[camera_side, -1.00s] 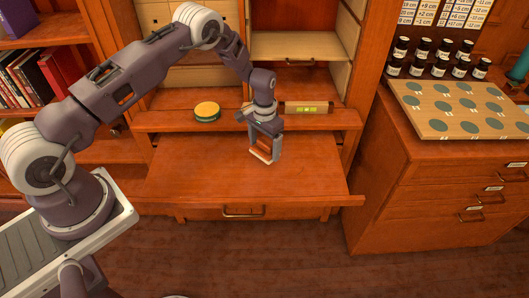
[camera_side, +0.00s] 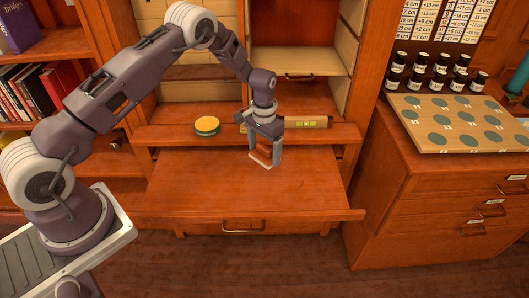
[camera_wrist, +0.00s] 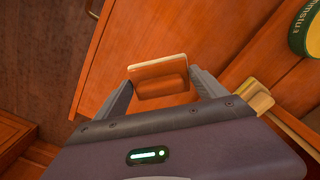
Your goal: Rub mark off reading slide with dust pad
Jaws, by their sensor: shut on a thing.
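My gripper (camera_side: 264,157) is shut on the dust pad (camera_side: 260,159), a small brown block with a pale lower edge. The pad is held low over the middle of the reading slide (camera_side: 200,185), the pulled-out reddish wooden board. I cannot tell whether the pad touches the board. In the wrist view, the fingers of my gripper (camera_wrist: 160,78) hold the pad (camera_wrist: 158,70) from both sides, above the slide (camera_wrist: 190,35). I cannot make out a clear mark on the slide; the pad and gripper hide part of it.
A green and yellow round tin (camera_side: 207,126) and a wooden spirit level (camera_side: 306,122) sit on the ledge behind the slide. To the right, a cabinet carries a board with dark round spots (camera_side: 465,122) and several dark bottles (camera_side: 435,75). The slide's front and right are clear.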

